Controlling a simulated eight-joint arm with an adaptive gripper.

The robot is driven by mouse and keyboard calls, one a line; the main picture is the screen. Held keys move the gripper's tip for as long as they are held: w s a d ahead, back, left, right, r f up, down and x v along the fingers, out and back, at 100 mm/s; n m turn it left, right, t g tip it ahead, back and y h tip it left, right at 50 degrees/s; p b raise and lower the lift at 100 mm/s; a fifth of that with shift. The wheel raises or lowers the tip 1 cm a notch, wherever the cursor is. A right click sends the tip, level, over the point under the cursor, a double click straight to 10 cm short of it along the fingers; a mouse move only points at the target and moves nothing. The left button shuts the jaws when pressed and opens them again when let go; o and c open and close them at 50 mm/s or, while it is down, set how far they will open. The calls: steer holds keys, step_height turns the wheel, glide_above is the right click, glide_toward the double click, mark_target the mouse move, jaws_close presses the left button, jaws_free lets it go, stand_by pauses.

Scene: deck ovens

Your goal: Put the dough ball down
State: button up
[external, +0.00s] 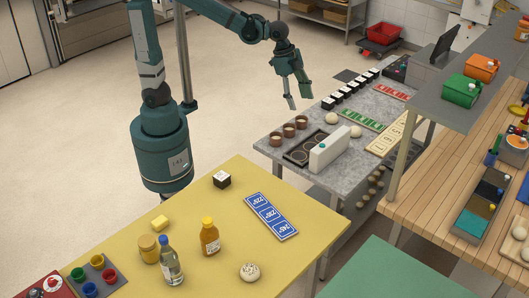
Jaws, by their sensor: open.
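My gripper (298,102) is open, with its fingers pointing down and nothing visible between them. Two pale dough balls sit on that table: one (331,118) near the black-and-white cubes, and one (355,131) beside the green strip. Both are apart from my gripper, to its lower right. Another pale round ball (249,271), with specks on top, rests on the yellow table (310,225) at the front. I cannot tell which ball the task means.
The grey table also holds brown cups (289,130), a dark tray (300,153), a white box (329,149) and a row of cubes (350,87). Bottles (171,262) stand on the yellow table. A wooden counter (440,175) with a raised shelf is at right.

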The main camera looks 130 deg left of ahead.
steer(key=s+d+t, duration=0.1)
steer(key=s+d, duration=0.4)
steer(key=d, duration=0.5)
steer(key=s+d+t+h, duration=0.1)
steer(key=s+d, duration=0.5)
steer(key=d, duration=0.5)
steer(key=s+d+t, duration=0.1)
steer(key=s+d, duration=0.4)
steer(key=d, duration=0.6)
steer(key=shift+s+d+f+t, duration=0.2)
steer(key=shift+s+t, duration=0.05)
steer(key=shift+t, duration=0.05)
